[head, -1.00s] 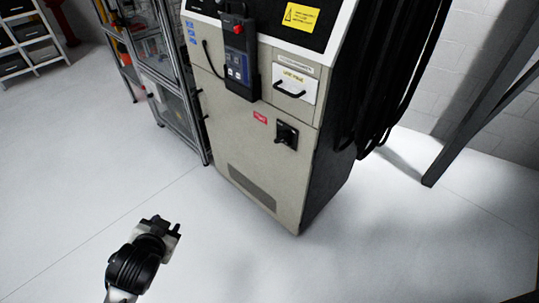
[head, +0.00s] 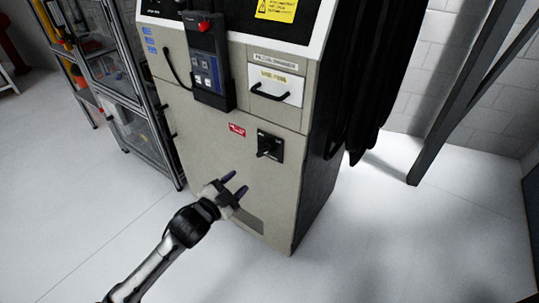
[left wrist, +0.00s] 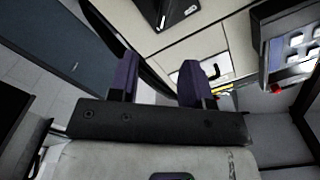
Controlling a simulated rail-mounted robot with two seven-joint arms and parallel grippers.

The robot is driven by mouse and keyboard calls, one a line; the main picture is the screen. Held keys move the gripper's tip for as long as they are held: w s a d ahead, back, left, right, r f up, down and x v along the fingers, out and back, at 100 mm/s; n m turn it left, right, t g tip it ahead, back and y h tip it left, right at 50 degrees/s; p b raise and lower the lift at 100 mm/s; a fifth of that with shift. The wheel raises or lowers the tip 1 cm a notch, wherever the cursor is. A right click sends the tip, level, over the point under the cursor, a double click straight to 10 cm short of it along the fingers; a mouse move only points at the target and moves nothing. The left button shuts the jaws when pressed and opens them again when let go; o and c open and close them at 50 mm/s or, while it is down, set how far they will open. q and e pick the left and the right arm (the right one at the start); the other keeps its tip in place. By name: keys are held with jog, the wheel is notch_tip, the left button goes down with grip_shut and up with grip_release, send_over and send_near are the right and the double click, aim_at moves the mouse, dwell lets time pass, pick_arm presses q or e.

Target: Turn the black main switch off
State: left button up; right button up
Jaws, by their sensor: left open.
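The black main switch (head: 269,146) is a dark square plate with a handle on the front of the beige control cabinet (head: 200,140). In the left wrist view the switch (left wrist: 165,12) is at the top edge, partly cut off, beyond the fingers. My left gripper (head: 236,184) is open and empty, with its two purple fingers spread. In the head view it appears below and left of the switch, apart from it. The left wrist view also shows both fingers (left wrist: 160,65). My right gripper is not in view.
A teach pendant (head: 206,65) hangs on the cabinet above, with a cable beside it. A drawer handle (head: 268,92) sticks out above the switch. A glass-sided cabinet (head: 128,90) stands at the left, and black hoses (head: 365,90) hang at the right. The floor in front is clear.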

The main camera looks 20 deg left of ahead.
aim_at(263, 154)
pick_arm(q)
jog(key=b+x, duration=0.2)
jog(key=x, duration=0.2)
jog(key=b+x, duration=0.2)
jog(key=x, duration=0.2)
jog(key=b+x, duration=0.2)
jog(key=x, duration=0.2)
jog(key=shift+w+a, duration=0.3)
jog(key=shift+x, duration=0.8)
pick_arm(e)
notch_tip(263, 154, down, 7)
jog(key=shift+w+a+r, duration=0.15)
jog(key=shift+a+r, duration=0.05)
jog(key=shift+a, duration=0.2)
pick_arm(q)
jog(key=shift+s+r, duration=0.1)
